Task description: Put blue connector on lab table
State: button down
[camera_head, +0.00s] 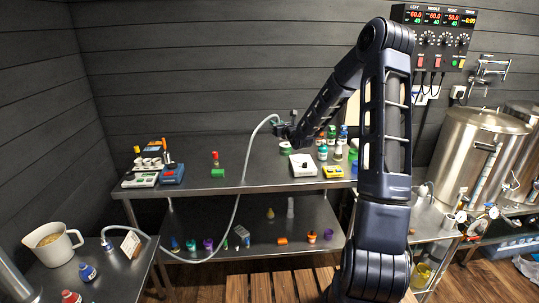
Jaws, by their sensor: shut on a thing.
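My gripper (280,128) is small in the head view, above the back part of the steel lab table (256,183). It is shut on the upper end of a pale grey hose (240,196). I cannot make out a blue connector at that end; the jaws hide it and it is too small to tell its colour. The hose arcs down in front of the table, past the lower shelf, to the side table at left. Its other end has a small dark fitting (106,244) standing there. The held end is apart from the table top.
A white scale (302,165), a yellow device (333,172), a green block (217,173) and a blue device (172,173) stand on the lab table. Bottles stand at its right. Bare steel lies between the green block and scale. A control box (440,38) and kettle (478,150) are right.

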notch_tip(320, 180, down, 16)
jog(key=shift+r, duration=0.15)
dwell(0.6)
jog(key=c, duration=1.3)
grip_release()
jog(key=shift+o, duration=0.2)
